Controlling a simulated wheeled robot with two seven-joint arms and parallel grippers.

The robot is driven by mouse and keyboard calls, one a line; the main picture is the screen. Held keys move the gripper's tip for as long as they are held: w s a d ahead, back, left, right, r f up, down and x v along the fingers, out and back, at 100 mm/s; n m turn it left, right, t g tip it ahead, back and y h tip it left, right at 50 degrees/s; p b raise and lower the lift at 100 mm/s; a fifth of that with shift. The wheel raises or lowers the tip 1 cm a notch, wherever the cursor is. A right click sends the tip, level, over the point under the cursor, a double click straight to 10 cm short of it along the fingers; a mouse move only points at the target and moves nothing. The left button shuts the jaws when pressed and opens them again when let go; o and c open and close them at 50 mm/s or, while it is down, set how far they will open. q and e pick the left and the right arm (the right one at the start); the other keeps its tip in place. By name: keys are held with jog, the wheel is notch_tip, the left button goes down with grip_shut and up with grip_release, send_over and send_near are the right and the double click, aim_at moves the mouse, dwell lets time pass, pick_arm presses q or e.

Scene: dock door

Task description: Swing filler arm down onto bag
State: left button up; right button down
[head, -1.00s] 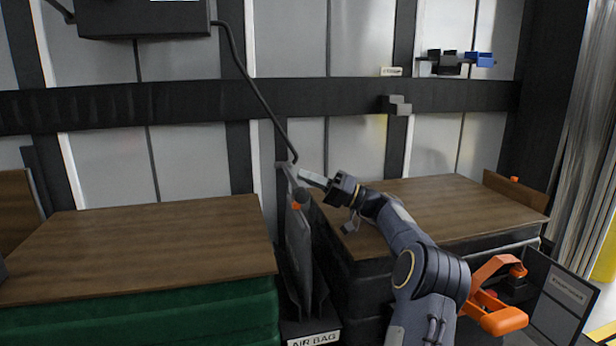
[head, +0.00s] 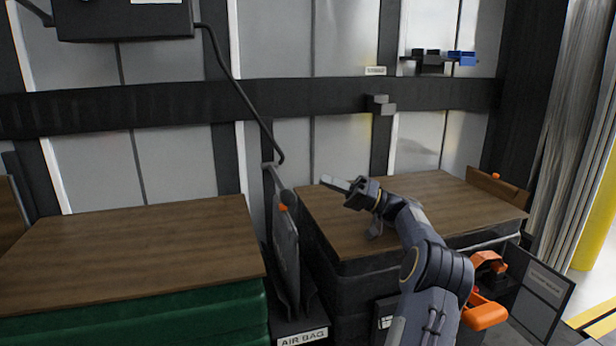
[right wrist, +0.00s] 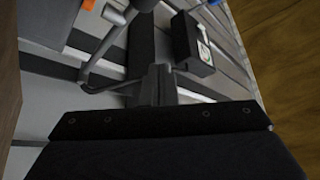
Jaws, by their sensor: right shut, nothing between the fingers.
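The filler arm (head: 274,179) is a short grey bar in the gap between two wooden-topped stacks, and a dark hose (head: 243,97) comes down to its upper end. Its rounded lower end sits close above an orange fitting (head: 283,207) on the flat grey bag (head: 287,250); I cannot tell if they touch. The bag stands upright in the gap, above an AIR BAG label. My right gripper (head: 334,183) is shut and empty, to the right of the filler arm and apart from it, over the right stack. My left gripper is not in view.
The left stack (head: 130,245) and the right stack (head: 440,205) flank the gap. A dark box (head: 125,20) hangs above on the left. An orange-handled item (head: 485,312) and a dark sign panel (head: 542,297) stand at the lower right.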

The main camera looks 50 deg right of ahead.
jog(key=s+d, duration=0.2)
jog(key=s, duration=0.1)
jog(key=shift+s+d+p, duration=0.25)
jog(key=shift+d+p, duration=0.05)
jog(key=shift+p, duration=0.1)
dwell(0.4)
